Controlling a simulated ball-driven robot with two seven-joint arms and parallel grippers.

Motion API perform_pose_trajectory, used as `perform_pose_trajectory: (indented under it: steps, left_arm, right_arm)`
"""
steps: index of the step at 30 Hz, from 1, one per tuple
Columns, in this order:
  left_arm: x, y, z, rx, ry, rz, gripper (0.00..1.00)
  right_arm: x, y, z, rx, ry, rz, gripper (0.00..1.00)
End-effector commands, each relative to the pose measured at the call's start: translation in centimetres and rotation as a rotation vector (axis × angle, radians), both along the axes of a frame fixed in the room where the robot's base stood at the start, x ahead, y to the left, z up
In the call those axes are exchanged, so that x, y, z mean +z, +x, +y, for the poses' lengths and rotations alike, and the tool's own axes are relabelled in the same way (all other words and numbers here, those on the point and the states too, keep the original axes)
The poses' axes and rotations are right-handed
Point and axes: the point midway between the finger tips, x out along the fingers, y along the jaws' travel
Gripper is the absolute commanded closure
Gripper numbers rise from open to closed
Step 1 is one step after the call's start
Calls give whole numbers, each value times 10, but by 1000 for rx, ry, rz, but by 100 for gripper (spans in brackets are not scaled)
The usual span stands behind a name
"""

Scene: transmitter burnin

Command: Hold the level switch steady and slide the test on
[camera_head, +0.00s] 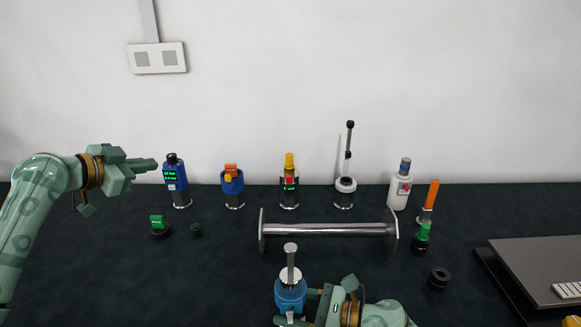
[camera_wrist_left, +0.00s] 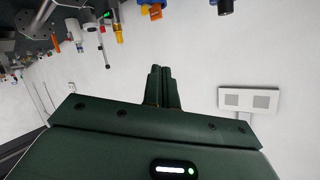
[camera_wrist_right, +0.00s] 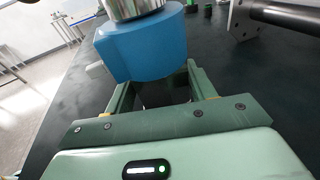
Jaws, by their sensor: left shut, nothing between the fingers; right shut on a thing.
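A blue instrument (camera_head: 290,297) with a silver collar and a metal stem capped by a small flat head stands upright at the front middle of the table; it is likely the level switch. My right gripper (camera_head: 318,294) is shut on its blue housing from the right. The right wrist view shows the blue housing (camera_wrist_right: 142,48) between the fingers and a small pale knob (camera_wrist_right: 95,71) on its side. I cannot tell whether that knob is the test slide. My left gripper (camera_head: 150,164) is shut and empty, raised at the left, well away from the blue instrument.
Several instruments line the back, including a blue one with a green display (camera_head: 175,178) and a white one with a tall rod (camera_head: 345,186). A metal flanged pipe (camera_head: 330,229) lies behind the held instrument. A dark tray (camera_head: 510,290) is at right. The front left table is clear.

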Motion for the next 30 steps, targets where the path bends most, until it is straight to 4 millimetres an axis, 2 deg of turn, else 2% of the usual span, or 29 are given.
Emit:
perform_pose_trajectory:
  steps: [1,3,8,12,14,15,18,21,23,27,30]
  left_arm:
    - [8,-2,-30,-58,16,-3,100]
    - [16,-9,-71,-136,44,-2,100]
    - [31,-36,-162,-319,124,-2,100]
    - [36,-74,-236,-482,226,-3,100]
    - [35,-95,-266,-558,287,-6,100]
    - [32,-110,-284,-608,336,-7,100]
    - [15,-153,-323,-750,507,-21,100]
    - [-19,-194,-343,-915,768,-48,100]
    - [-44,-214,-345,-1024,956,-75,100]
    - [-94,-243,-327,-1280,1397,-152,100]
    - [-114,-252,-312,-1426,1632,-202,100]
  right_arm:
    - [-1,0,0,-1,-1,0,69]
    - [-1,0,0,-1,-1,0,69]
    - [-1,0,0,-1,-1,0,69]
    - [-1,0,-1,-1,-1,0,69]
    - [-1,0,-1,-2,-1,0,69]
    - [-1,0,-1,-2,-1,0,69]
    - [-1,0,-1,-2,-1,0,69]
    - [-1,0,-1,-2,-1,0,69]
    - [-1,0,-1,-2,-1,0,69]
    - [-1,0,-1,-1,-1,0,69]
    - [-1,0,-1,-1,-1,0,69]
